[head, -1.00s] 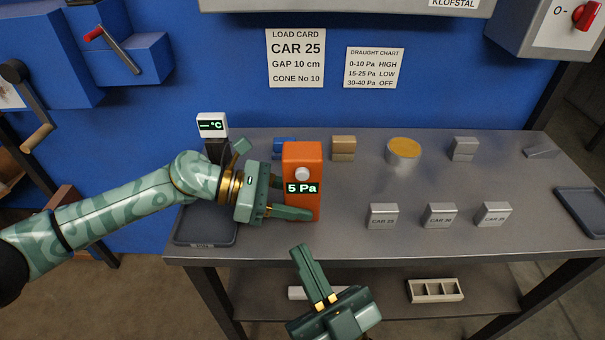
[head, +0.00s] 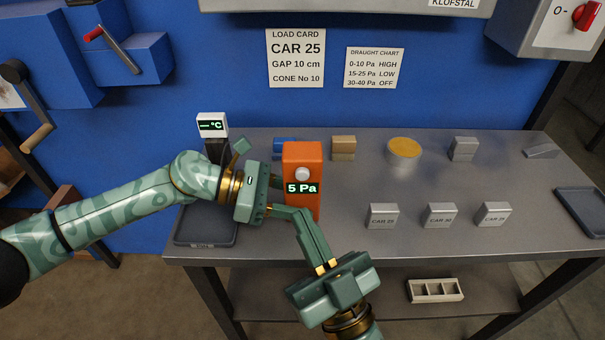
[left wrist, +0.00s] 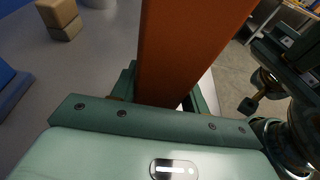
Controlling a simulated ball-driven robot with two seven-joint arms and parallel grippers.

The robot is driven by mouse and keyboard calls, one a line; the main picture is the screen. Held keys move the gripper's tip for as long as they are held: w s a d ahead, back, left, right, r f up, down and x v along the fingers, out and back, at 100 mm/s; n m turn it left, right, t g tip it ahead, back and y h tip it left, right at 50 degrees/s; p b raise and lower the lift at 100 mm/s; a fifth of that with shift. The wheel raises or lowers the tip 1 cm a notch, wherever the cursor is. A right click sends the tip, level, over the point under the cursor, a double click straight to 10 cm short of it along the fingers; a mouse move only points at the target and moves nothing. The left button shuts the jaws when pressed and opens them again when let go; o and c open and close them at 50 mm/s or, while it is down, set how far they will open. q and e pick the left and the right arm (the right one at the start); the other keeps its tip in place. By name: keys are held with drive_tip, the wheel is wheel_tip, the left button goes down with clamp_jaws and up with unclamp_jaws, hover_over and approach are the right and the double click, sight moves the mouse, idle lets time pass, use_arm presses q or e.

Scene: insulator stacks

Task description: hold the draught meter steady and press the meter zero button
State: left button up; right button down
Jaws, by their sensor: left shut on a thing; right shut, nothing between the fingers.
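The draught meter (head: 301,207) is an orange upright box on the table, with a display reading 5 Pa (head: 302,188). Its round pale zero button (head: 302,174) sits above the display. My left gripper (head: 285,196) is shut on the meter from the left; the meter also fills the middle of the left wrist view (left wrist: 185,50), between the fingers. My right gripper (head: 303,222) is shut and empty. Its fingertips show in front of the meter's lower part, below the display and button. I cannot tell whether they touch the meter or the left finger.
Three grey blocks labelled CAR (head: 440,215) stand to the right. Behind are a tan block (head: 343,148), a blue block (head: 284,148) and a round tin with an orange top (head: 404,154). A dark tray (head: 205,240) lies at left. Clear table lies right of the meter.

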drive_tip(key=shift+w, duration=2.4)
drive_tip(key=shift+w, duration=0.1)
drive_tip(key=shift+w, duration=0.2)
use_arm(q)
drive_tip(key=shift+s+d+r, duration=0.15)
drive_tip(key=shift+s+r, duration=0.25)
drive_tip(key=shift+s, duration=0.05)
use_arm(e)
drive_tip(key=shift+w+d+r, duration=0.25)
drive_tip(key=shift+w+r, duration=0.05)
drive_tip(key=shift+r, duration=0.25)
idle(1.1)
use_arm(q)
drive_tip(key=shift+w+f, duration=0.15)
drive_tip(key=shift+w, duration=0.05)
use_arm(e)
drive_tip(key=shift+s+a+f, duration=0.1)
drive_tip(key=shift+s, duration=0.05)
use_arm(q)
drive_tip(key=shift+w+a+f, duration=0.2)
drive_tip(key=shift+w+a, duration=0.05)
drive_tip(key=shift+w, duration=0.1)
drive_tip(key=shift+w+f, duration=0.1)
use_arm(e)
drive_tip(key=shift+s+a+f, duration=0.1)
drive_tip(key=shift+s+f, duration=0.1)
drive_tip(key=shift+s, duration=0.95)
drive_tip(key=shift+s+a+f, duration=0.1)
drive_tip(key=shift+s+f, duration=0.1)
drive_tip(key=shift+s, duration=0.9)
